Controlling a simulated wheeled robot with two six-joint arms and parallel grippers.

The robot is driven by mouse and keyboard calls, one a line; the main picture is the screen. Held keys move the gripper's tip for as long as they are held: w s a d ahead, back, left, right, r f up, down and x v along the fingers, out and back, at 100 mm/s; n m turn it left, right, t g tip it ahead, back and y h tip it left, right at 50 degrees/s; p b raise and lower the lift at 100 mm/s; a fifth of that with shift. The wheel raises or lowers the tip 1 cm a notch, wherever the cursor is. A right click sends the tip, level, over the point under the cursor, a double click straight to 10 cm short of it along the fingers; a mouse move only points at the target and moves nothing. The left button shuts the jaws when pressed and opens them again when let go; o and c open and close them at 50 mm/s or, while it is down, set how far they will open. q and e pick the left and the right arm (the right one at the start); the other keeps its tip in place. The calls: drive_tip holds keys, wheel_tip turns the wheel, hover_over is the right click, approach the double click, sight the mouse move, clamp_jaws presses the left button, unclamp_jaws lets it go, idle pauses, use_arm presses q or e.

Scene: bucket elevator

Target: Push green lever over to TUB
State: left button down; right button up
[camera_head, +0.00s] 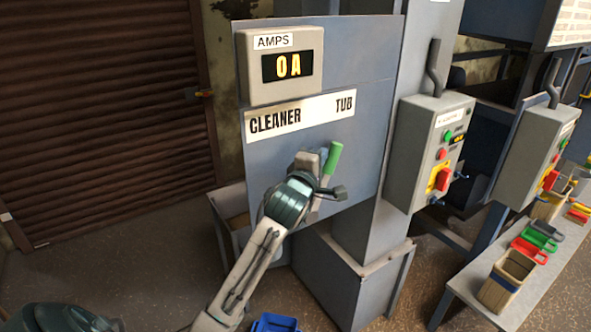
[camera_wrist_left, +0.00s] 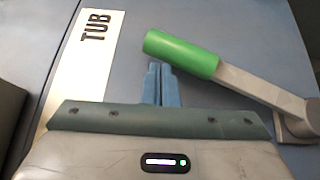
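The green lever (camera_head: 333,158) is on the blue-grey panel, below the label strip (camera_head: 300,117) reading CLEANER at left and TUB at right. Its green handle points up, with its top below the TUB end. In the left wrist view the green handle (camera_wrist_left: 180,53) lies just beyond and right of the fingertips, on a grey metal arm (camera_wrist_left: 262,88) with its pivot at right. My left gripper (camera_head: 322,156) is beside the handle, on its left in the head view. Its blue fingers (camera_wrist_left: 158,72) are together with nothing between them. Whether they touch the handle is unclear. My right gripper is out of view.
An AMPS display (camera_head: 283,66) reading 0 A sits above the strip. Grey control boxes (camera_head: 430,150) with buttons and red switches stand at right. A bench (camera_head: 480,280) there carries small coloured trays and boxes. A blue bin (camera_head: 275,323) is on the floor, and a brown shutter (camera_head: 100,120) is at left.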

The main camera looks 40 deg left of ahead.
sight(334, 156)
use_arm(q)
drive_tip(key=shift+w+d+f+b, duration=0.15)
drive_tip(key=shift+w+d+b, duration=0.1)
drive_tip(key=shift+w, duration=0.4)
drive_tip(key=shift+w+d+f+b, duration=0.2)
drive_tip(key=shift+w+d, duration=0.1)
drive_tip(key=shift+w, duration=0.35)
drive_tip(key=shift+w+d+f+b, duration=0.15)
drive_tip(key=shift+w+d, duration=0.1)
drive_tip(key=shift+w, duration=0.4)
drive_tip(key=shift+r, duration=0.2)
